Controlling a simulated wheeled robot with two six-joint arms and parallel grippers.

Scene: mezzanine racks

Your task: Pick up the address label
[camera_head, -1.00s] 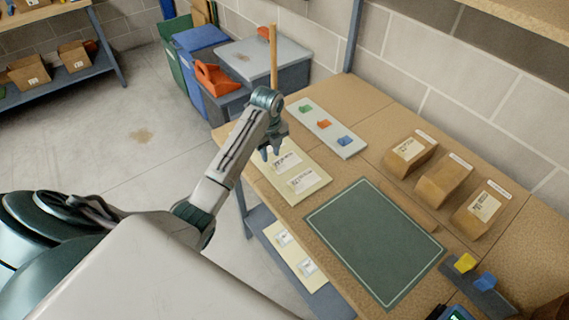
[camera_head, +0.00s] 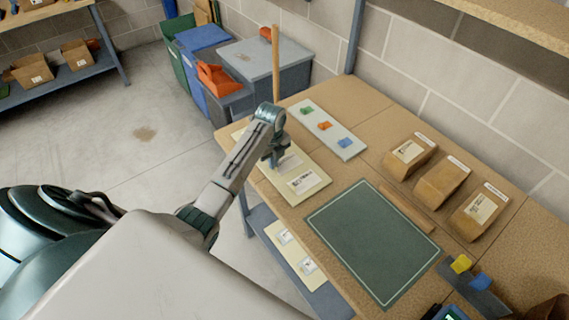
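A cream board (camera_head: 316,190) lies on the near left part of the wooden bench. A white address label (camera_head: 306,182) with dark print lies on its right half. A second label (camera_head: 290,164) lies to its left, partly hidden by my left gripper. My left gripper (camera_head: 273,163) points down at this second label, at or just above the board. Its fingertips are small and dark, and I cannot tell whether they are parted or touch the label. My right gripper is not in view.
A pale strip (camera_head: 345,148) with green, orange and blue pieces lies behind the board. A dark green mat (camera_head: 372,240) lies to the right. Several brown boxes (camera_head: 443,181) stand along the back. A wooden post (camera_head: 275,60) rises behind my gripper.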

